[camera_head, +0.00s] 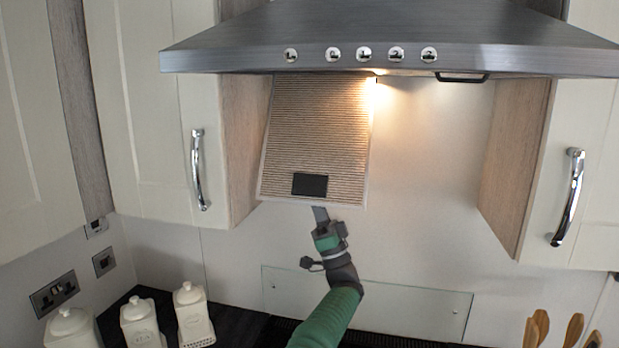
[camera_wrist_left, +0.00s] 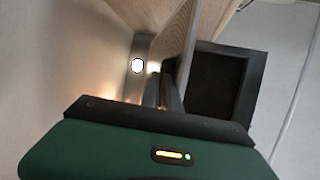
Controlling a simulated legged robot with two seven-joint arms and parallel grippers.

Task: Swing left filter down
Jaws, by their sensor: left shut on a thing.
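The left filter (camera_head: 318,130), a ribbed, beige-lit panel with a dark rectangular patch (camera_head: 310,185) near its lower edge, hangs steeply down from the underside of the hood (camera_head: 480,59). The exact contact is small and partly hidden. In the left wrist view, the dark fingers (camera_wrist_left: 172,92) point away from the camera, and the grip itself is unclear. My right gripper is not in view.
Cabinets with chrome handles (camera_head: 198,170) (camera_head: 568,198) flank the hood. A small dark handle (camera_head: 461,77) shows under its right side. Below are a glass panel (camera_head: 420,312), white canisters (camera_head: 193,314) at left and wooden utensils (camera_head: 573,330) at right.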

